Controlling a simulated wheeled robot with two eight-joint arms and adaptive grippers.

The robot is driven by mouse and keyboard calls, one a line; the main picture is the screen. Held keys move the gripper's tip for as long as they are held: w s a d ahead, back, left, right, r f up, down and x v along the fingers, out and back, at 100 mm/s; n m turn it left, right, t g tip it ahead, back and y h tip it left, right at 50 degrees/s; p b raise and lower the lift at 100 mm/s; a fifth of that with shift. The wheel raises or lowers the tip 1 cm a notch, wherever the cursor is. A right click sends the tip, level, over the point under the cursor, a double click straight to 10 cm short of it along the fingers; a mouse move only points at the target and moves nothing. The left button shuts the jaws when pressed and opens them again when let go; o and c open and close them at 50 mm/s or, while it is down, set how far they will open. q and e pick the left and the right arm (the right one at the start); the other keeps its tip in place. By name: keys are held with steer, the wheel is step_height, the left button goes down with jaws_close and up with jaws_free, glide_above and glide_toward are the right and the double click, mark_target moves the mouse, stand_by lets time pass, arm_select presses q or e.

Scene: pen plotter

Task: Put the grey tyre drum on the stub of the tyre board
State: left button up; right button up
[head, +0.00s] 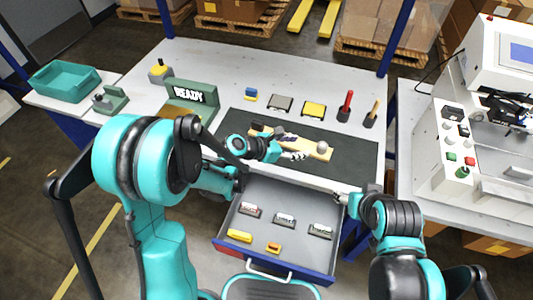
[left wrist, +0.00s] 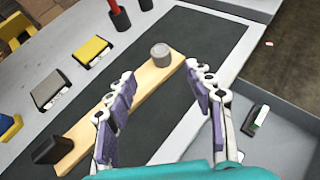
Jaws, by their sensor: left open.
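The grey tyre drum (head: 322,147) stands upright at the right end of the pale wooden tyre board (head: 312,153). In the left wrist view the drum (left wrist: 161,56) is at the board's far end. I see no bare stub, and cannot tell whether one is under the drum. A black block (left wrist: 52,150) is at the board's other end. My left gripper (head: 301,154) is open and empty over the board. In the left wrist view its fingertips (left wrist: 160,73) are apart, just short of the drum. My right gripper (head: 341,198) is by the drawer's right edge; its fingers are unclear.
The board lies on a dark mat (head: 350,160). An open drawer (head: 262,212) below holds several labelled pieces and yellow blocks. Behind the mat are grey and yellow pads (head: 314,109), a red-handled tool (head: 346,105) and a READY sign (head: 188,95). A white machine stands right.

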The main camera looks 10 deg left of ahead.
arm_select(q)
steer(key=s+a+r+m+y, duration=0.3)
steer(key=s+a+m+y, duration=0.2)
steer(key=s+a+m, duration=0.5)
steer(key=s+a+r+m+y, duration=0.4)
steer(key=s+a+m, duration=0.6)
steer(key=m, duration=0.5)
steer(key=shift+s+a+r+y, duration=0.3)
steer(key=shift+a+y, duration=0.1)
steer(key=shift+y, duration=0.1)
steer(key=shift+s, duration=0.1)
